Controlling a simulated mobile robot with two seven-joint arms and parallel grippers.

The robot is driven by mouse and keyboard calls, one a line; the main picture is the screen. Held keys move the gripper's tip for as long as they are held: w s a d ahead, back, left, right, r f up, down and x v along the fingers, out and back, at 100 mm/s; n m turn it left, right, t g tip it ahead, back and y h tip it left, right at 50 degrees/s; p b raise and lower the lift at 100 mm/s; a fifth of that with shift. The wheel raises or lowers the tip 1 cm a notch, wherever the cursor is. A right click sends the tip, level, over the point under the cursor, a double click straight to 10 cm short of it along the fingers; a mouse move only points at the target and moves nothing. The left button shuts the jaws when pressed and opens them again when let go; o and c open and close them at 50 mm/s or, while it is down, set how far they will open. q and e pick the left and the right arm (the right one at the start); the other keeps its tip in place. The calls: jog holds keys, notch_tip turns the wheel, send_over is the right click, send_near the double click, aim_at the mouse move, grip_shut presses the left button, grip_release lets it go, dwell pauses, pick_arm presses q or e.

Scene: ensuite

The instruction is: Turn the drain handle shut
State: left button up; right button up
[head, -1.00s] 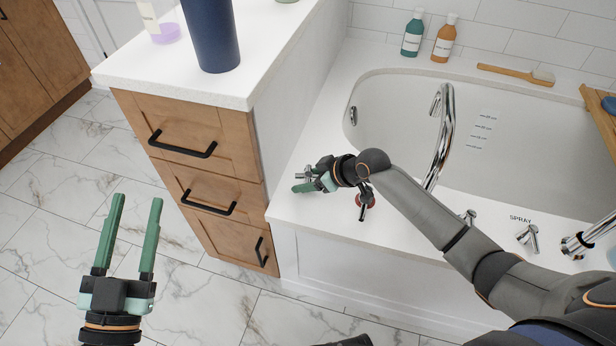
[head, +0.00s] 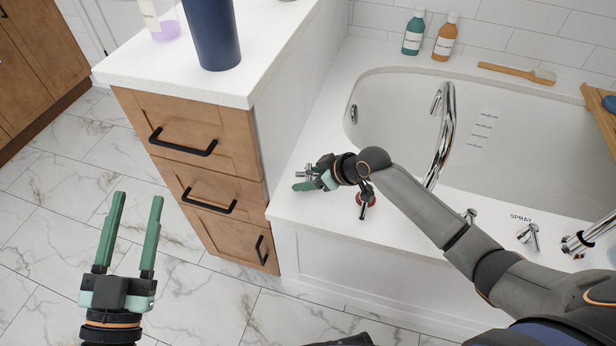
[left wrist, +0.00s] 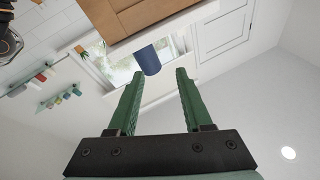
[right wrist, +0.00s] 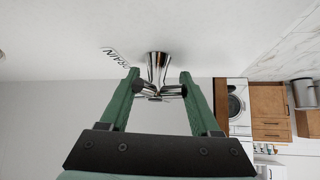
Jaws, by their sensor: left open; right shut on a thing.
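The drain handle (right wrist: 157,75) is a chrome handle with short arms on a flared base.
The tall spout (head: 443,135) and a SPRAY handle (head: 530,237) are further right. The wooden drawer cabinet (head: 200,160) stands close on the left.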

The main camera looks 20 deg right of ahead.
aim_at(313, 175)
jog(key=shift+w+d+r, duration=0.4)
jog(key=o, duration=1.5)
jog(key=shift+s+a+f, duration=0.2)
jog(key=shift+s+d+r, duration=0.1)
jog(key=shift+s+r, duration=0.05)
jog(key=p+v, duration=0.2)
jog(key=v, duration=0.3)
jog(key=shift+s+d+r, duration=0.1)
jog(key=shift+s+r, duration=0.05)
jog(key=shift+r, duration=0.1)
pick_arm(q)
jog(key=s+f+n+g+y+p, duration=0.1)
jog(key=f+g, duration=0.4)
jog(key=f, duration=0.6)
jog(key=s+f+n+g+y+p, duration=0.1)
jog(key=s+f+n+g+y, duration=0.2)
jog(key=f, duration=0.9)
jog(key=shift+s+a+g, duration=0.25)
jog(key=shift+s+g, duration=0.55)
jog(key=shift+g, duration=0.3)
pick_arm(e)
jog(key=v, duration=0.6)
jog(key=shift+s+d+r, duration=0.15)
pick_arm(q)
jog(key=shift+f, duration=0.1)
